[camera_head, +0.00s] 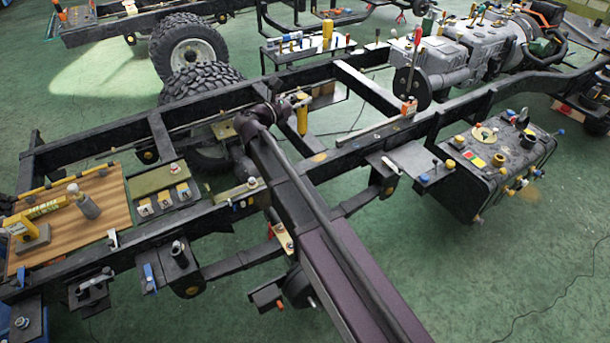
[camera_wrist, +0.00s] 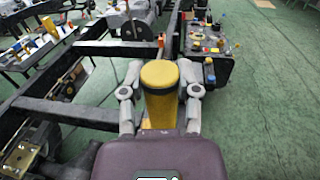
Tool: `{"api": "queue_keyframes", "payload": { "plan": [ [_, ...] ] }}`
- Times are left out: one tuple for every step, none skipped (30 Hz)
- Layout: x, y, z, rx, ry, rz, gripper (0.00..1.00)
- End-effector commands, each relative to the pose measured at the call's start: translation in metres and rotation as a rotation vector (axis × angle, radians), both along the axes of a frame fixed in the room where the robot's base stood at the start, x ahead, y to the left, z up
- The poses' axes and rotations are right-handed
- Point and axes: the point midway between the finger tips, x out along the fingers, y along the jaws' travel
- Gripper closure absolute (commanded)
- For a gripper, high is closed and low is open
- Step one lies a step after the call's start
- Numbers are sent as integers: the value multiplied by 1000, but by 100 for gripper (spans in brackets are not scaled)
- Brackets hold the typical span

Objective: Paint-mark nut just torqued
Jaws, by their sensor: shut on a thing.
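My gripper (camera_wrist: 160,92) is shut on a yellow cylinder (camera_wrist: 160,108), with one grey finger on each side of it. The cylinder has a rounded yellow top and looks like a paint marker. In the head view my gripper (camera_head: 300,98) holds the yellow cylinder (camera_head: 302,121) roughly upright over the black chassis frame (camera_head: 235,196), near the middle. I cannot tell whether its lower end touches anything. Small fittings and bolts sit along the rails, but I cannot tell which is the torqued nut.
A wooden board (camera_head: 110,205) with tools lies across the frame at left. A black tank (camera_head: 500,165) with coloured caps is at right. A grey engine (camera_head: 455,60) stands at upper right, and large tyres (camera_head: 188,48) at upper left. Green floor shows between the rails.

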Motion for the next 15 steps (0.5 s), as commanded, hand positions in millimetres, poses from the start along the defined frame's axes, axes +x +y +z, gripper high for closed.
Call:
{"api": "queue_keyframes", "payload": {
  "plan": [
    [1, -2, 0, 0, 0, -2, 100],
    [1, -3, 0, 0, 0, -4, 100],
    [1, -4, 0, 0, 0, -5, 100],
    [1, -5, 0, 0, 0, -6, 100],
    [2, -6, 0, 0, 0, -7, 100],
    [2, -7, 0, 0, 0, -8, 100],
    [2, -7, 0, 0, 0, -9, 100],
    [2, -8, 0, 0, 0, -9, 100],
    [2, -8, -1, 0, 0, -10, 100],
    [2, -9, -2, 0, 0, -10, 100],
    [3, -9, -2, 0, 0, -10, 100],
    [3, -9, -4, 0, 0, -10, 100],
    [3, -9, -6, 0, 0, -9, 100],
    [3, -10, -8, 0, 0, -9, 100],
    [3, -10, -11, 0, 0, -8, 100]
  ]
}}
